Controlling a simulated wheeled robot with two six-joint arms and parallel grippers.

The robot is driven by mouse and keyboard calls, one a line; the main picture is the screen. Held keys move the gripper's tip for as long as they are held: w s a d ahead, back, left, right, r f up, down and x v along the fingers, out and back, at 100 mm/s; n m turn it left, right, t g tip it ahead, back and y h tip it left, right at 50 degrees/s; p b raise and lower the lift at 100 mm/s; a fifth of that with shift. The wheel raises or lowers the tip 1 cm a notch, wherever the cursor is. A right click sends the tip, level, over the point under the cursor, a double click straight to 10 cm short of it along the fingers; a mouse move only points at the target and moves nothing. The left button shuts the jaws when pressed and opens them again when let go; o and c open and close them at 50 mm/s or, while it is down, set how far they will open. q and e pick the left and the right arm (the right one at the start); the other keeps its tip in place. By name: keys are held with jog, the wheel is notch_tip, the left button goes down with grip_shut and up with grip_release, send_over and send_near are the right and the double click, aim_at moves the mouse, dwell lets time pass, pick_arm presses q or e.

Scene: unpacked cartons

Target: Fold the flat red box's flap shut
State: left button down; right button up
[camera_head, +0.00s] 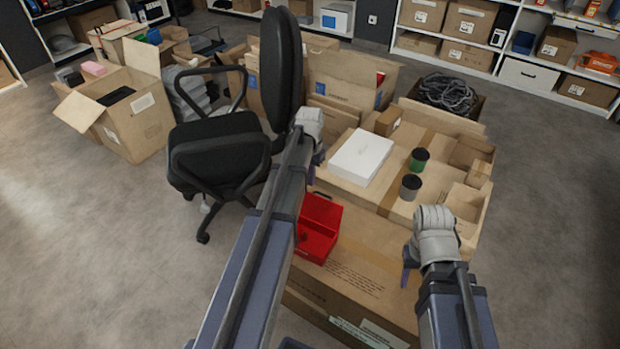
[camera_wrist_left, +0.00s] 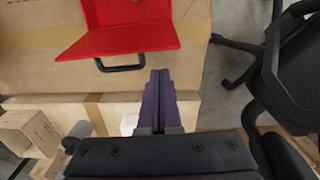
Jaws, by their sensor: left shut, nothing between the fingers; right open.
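The flat red box (camera_head: 315,245) lies open on a large brown carton. Its flap (camera_head: 323,211), with a dark handle at the far edge, is swung away from the body. In the left wrist view the red flap (camera_wrist_left: 125,42) and its handle (camera_wrist_left: 120,66) face my gripper. My left gripper (camera_head: 314,163) is past the far side of the box, its fingers shut and empty; the fingertips (camera_wrist_left: 159,74) appear close to the flap's handle edge, apart from it. My right gripper (camera_head: 408,270) is open and empty over the carton, right of the box.
The large carton (camera_head: 365,262) carries the box. Beyond it, another carton holds a white flat box (camera_head: 361,157), a green-banded cup (camera_head: 418,160) and a grey cup (camera_head: 410,187). A black office chair (camera_head: 222,150) stands close on the left. Open floor lies at both sides.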

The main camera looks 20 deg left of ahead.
pick_arm(q)
jog(key=s+f+b, duration=0.3)
jog(key=s+f, duration=0.1)
jog(key=shift+a, duration=0.15)
jog(key=shift+s, duration=0.75)
jog(key=s+f+b, duration=0.3)
jog(key=s+b, duration=0.1)
jog(key=s+f+b, duration=0.2)
jog(key=s, duration=0.1)
jog(key=shift+a+f, duration=0.3)
jog(key=shift+f, duration=0.05)
pick_arm(e)
notch_tip(320, 180, down, 10)
jog(key=shift+d+r, duration=0.1)
jog(key=shift+r, duration=0.1)
pick_arm(q)
notch_tip(320, 180, up, 11)
jog(key=p, duration=1.1)
jog(key=shift+r, duration=0.2)
pick_arm(e)
notch_tip(320, 180, up, 11)
jog(key=shift+r, duration=0.2)
